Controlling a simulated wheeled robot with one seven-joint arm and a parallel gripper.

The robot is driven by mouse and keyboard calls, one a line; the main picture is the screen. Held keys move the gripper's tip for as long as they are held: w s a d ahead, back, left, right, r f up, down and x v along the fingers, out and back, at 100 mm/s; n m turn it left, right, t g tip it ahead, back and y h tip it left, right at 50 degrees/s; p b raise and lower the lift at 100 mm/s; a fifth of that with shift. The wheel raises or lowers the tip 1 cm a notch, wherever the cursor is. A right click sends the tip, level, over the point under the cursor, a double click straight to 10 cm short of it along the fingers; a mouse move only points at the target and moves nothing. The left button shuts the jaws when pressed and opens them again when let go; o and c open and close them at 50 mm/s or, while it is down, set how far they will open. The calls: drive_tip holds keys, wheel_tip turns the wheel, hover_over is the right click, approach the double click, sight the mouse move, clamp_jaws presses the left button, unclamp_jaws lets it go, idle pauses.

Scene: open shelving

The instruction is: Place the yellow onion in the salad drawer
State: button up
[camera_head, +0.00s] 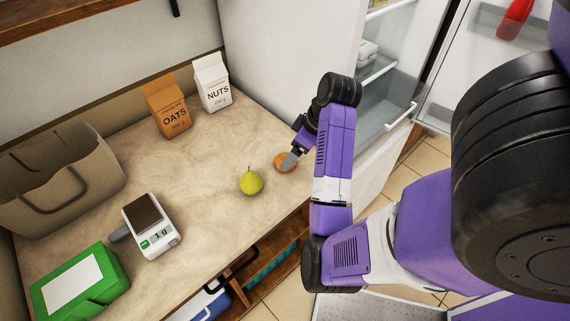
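The yellow onion (283,165), orange-brown and round, sits on the worktop near its right end, partly covered by my gripper. My gripper (291,158) reaches down from the right with a grey finger against or just in front of the onion. The far finger is hidden, so I cannot tell whether it grips the onion or is only beside it. The fridge stands open at the upper right. A clear-fronted drawer (378,121) low inside it, with a white handle bar, looks like the salad drawer; my arm partly hides it.
A yellow-green pear (251,182) stands just left of the onion. Oats (168,106) and nuts (212,83) cartons stand at the back. A kitchen scale (151,226), green box (80,285) and grey-brown bag (62,177) fill the left. The open fridge door (447,92) is at right.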

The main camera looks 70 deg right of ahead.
drive_tip(key=x, duration=0.1)
drive_tip(key=b+x, duration=0.2)
drive_tip(key=shift+w+a+f, duration=0.1)
drive_tip(key=shift+a+f, duration=0.05)
drive_tip(key=shift+a, duration=0.15)
drive_tip(key=shift+w+d+f, duration=0.1)
drive_tip(key=shift+w+f, duration=0.1)
drive_tip(key=shift+f, duration=0.35)
drive_tip(key=shift+c, duration=0.3)
drive_tip(key=c, duration=1.7)
drive_tip(key=shift+r, duration=0.1)
